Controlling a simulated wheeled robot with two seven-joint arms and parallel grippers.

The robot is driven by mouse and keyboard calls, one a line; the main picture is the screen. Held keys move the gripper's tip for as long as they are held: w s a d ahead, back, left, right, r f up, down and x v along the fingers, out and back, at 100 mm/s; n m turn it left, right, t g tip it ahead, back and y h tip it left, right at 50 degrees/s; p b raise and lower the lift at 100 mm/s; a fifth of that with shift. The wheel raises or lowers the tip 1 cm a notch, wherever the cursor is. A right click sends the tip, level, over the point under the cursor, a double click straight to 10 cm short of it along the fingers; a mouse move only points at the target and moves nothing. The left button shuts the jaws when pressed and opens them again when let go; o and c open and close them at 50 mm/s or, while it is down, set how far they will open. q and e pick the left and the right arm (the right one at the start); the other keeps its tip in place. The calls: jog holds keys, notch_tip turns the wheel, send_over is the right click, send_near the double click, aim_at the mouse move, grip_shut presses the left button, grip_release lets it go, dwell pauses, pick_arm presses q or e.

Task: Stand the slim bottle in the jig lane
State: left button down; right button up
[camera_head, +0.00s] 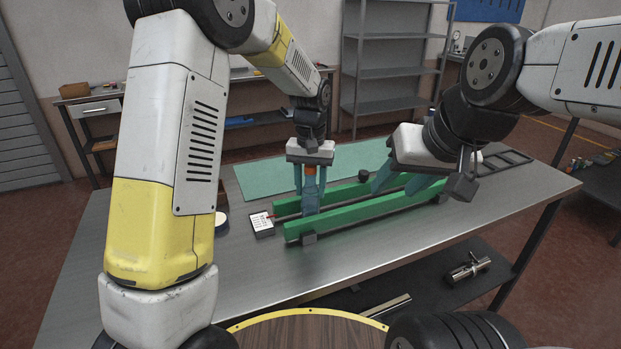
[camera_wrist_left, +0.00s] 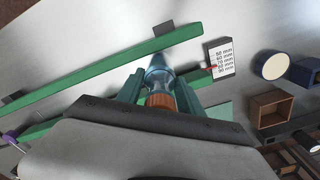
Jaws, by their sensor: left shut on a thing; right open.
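The slim bottle (camera_head: 311,198) has a blue-grey body and an orange top. My left gripper (camera_head: 312,182) is shut around its upper part and holds it about upright, its lower end between the two green rails of the jig lane (camera_head: 375,212) near their left end. It also shows in the left wrist view (camera_wrist_left: 158,70), between the fingers, close to one rail (camera_wrist_left: 110,68). I cannot tell whether its base touches the table. My right gripper (camera_head: 408,187) is open and empty above the rails, further right.
A small card with a millimetre list (camera_head: 261,225) stands at the rails' left end, with a red pointer beside it. A green mat (camera_head: 262,178) lies behind. The table's front is clear.

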pick_arm(q)
jog(key=c, duration=0.8)
grip_release()
jog(key=shift+o, duration=0.2)
notch_tip(320, 180, up, 11)
jog(key=shift+f, duration=0.1)
jog(key=shift+s+r, duration=0.1)
jog(key=shift+r, duration=0.65)
jog(key=s+a+r+t, duration=0.1)
jog(key=s+a+t, duration=0.1)
jog(key=s+a, duration=0.2)
jog(key=s+a+r+n+t+h, duration=0.1)
jog(key=s+a, duration=0.4)
jog(key=s, duration=0.6)
jog(key=s+a+r+t+h, duration=0.1)
jog(key=s+a+r+t, duration=0.1)
jog(key=s+a, duration=0.3)
jog(key=s+t, duration=0.1)
jog(key=s, duration=0.2)
jog(key=shift+n, duration=0.3)
jog(key=shift+a, duration=0.1)
